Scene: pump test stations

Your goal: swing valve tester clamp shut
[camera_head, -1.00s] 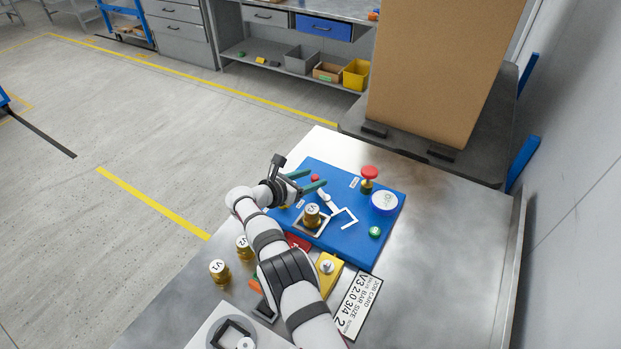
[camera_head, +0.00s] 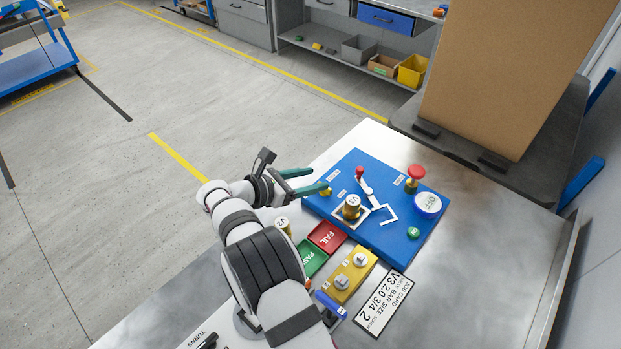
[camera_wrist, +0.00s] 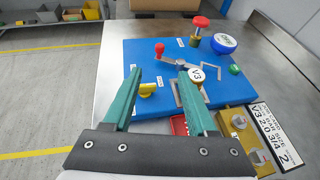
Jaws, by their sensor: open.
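The blue valve tester (camera_head: 400,240) lies on the metal bench; it also shows in the wrist view (camera_wrist: 135,104). A brass valve (camera_head: 352,209) sits upright in its square nest; its cap reads V3 in the wrist view (camera_wrist: 197,76). The pale clamp (camera_head: 385,217) has a red knob (camera_head: 360,172) at the end of its lever. Its bracket-shaped end lies right of the valve, not over it. My gripper (camera_head: 315,180) is open and empty at the tester's left edge, left of the knob. In the wrist view, the knob (camera_wrist: 159,48) appears beyond the fingertips (camera_wrist: 159,74).
A red mushroom button (camera_head: 416,171), a white round OFF display (camera_head: 428,204) and a green button (camera_head: 413,232) are on the tester. A yellow block (camera_head: 350,278), red FAIL tray (camera_head: 328,236), green PASS tray (camera_head: 312,259) and job card (camera_head: 380,303) lie in front. A large cardboard box (camera_head: 510,80) stands behind.

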